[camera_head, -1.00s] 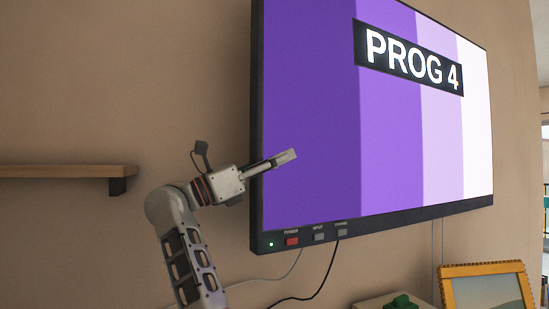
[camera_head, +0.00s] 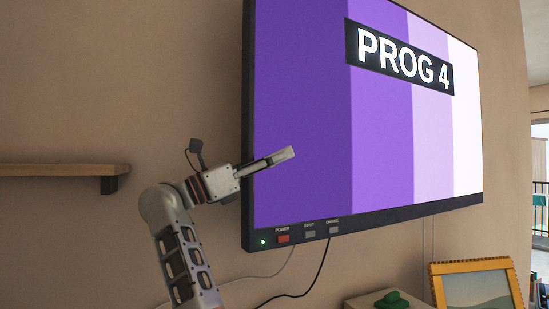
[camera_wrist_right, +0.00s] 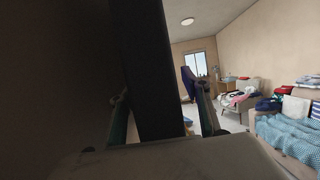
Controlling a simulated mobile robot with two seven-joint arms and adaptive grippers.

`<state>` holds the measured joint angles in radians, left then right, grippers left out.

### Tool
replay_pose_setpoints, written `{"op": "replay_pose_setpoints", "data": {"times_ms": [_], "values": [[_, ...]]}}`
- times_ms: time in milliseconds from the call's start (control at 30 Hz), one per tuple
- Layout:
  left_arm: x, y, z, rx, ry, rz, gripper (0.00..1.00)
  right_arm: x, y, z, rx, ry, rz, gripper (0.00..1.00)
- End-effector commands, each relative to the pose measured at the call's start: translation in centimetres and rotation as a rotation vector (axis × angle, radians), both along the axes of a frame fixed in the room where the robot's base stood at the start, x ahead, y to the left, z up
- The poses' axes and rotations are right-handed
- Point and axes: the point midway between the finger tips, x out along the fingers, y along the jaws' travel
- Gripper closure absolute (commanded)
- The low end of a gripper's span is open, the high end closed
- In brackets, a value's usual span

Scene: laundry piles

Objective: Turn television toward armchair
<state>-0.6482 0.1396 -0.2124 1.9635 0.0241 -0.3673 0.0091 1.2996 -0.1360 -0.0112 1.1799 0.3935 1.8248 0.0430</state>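The television (camera_head: 390,115) is mounted on the wall, its screen lit with purple stripes and the words PROG 4. My right gripper (camera_head: 284,156) is at its left edge, with one finger in front of the screen. An armchair (camera_wrist_right: 248,92) piled with clothes stands across the room in the right wrist view. My left gripper is not in view.
A wooden shelf (camera_head: 55,170) is on the wall at left. Cables (camera_head: 310,285) hang below the television. A wooden picture frame (camera_head: 477,288) and a green object (camera_head: 392,300) stand at lower right. A sofa with a blue blanket (camera_wrist_right: 290,132) shows in the right wrist view.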

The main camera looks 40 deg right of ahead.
Motion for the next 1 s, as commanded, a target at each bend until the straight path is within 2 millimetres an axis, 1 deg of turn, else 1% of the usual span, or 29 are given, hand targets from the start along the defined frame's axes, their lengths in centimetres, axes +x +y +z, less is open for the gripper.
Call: {"op": "replay_pose_setpoints", "data": {"times_ms": [300, 433, 567, 800, 900, 1000], "values": [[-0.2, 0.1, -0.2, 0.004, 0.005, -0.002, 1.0, 0.0, 0.2, 0.1, -0.002, 0.0, 0.001, 0.54], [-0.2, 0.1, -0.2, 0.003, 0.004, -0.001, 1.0, 0.4, 1.0, -0.3, -0.003, 0.002, 0.002, 0.54], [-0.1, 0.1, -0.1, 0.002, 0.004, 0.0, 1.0, 1.0, 2.9, -1.1, -0.002, 0.004, 0.005, 0.54], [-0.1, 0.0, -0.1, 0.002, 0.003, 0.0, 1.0, 2.4, 7.2, -3.0, -0.001, 0.003, 0.003, 0.54], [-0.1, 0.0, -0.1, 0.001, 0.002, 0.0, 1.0, 2.9, 8.7, -3.6, -0.002, 0.002, 0.003, 0.54], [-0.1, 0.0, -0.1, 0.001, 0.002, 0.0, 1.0, 3.2, 9.7, -4.1, -0.001, 0.003, 0.001, 0.54]]}}
